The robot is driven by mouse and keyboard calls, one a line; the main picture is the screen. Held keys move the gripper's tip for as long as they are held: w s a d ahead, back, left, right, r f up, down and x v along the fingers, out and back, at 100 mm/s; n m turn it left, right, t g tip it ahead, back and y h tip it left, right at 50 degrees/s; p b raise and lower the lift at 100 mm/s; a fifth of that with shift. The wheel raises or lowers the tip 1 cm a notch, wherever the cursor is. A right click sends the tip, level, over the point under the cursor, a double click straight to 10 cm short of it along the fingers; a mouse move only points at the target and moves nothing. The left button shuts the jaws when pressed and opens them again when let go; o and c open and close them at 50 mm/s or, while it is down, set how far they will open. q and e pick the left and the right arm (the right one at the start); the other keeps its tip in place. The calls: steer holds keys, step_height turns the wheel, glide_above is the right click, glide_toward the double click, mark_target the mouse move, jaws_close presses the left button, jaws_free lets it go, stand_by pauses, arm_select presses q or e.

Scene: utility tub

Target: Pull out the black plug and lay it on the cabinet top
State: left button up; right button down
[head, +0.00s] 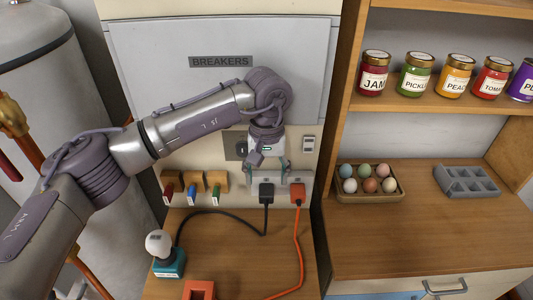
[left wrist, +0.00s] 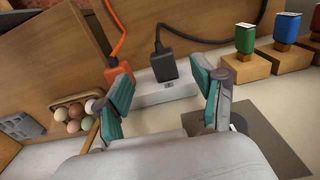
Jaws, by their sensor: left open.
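The black plug (head: 266,193) sits upright in a white power strip (head: 279,179) on the wall at the back of the wooden cabinet top (head: 235,250). Its black cord runs down and left over the cabinet top. My left gripper (head: 267,171) is open and empty, just above the plug. In the left wrist view, the black plug (left wrist: 164,67) lies beyond the gap between the teal fingers (left wrist: 168,92), apart from both. An orange plug (head: 297,191) sits beside it in the same strip and shows close to one finger (left wrist: 117,72). My right gripper is not in view.
A bulb on a teal base (head: 169,263) and an orange block (head: 199,290) stand on the cabinet top. Several coloured handles on wooden blocks (head: 193,182) are left of the strip. An egg tray (head: 398,193) sits on the right counter. The cabinet top's middle is mostly clear.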

mark_target(266, 196)
arm_select(q)
step_height(266, 196, down, 7)
steer(key=shift+p, duration=1)
steer(key=shift+w+f, duration=0.1)
steer(key=shift+f, duration=0.45)
steer(key=c, duration=1.2)
steer(key=shift+c, duration=0.2)
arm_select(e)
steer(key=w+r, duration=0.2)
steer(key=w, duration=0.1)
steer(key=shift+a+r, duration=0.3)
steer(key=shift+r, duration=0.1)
arm_select(q)
steer(key=shift+s, duration=2.3)
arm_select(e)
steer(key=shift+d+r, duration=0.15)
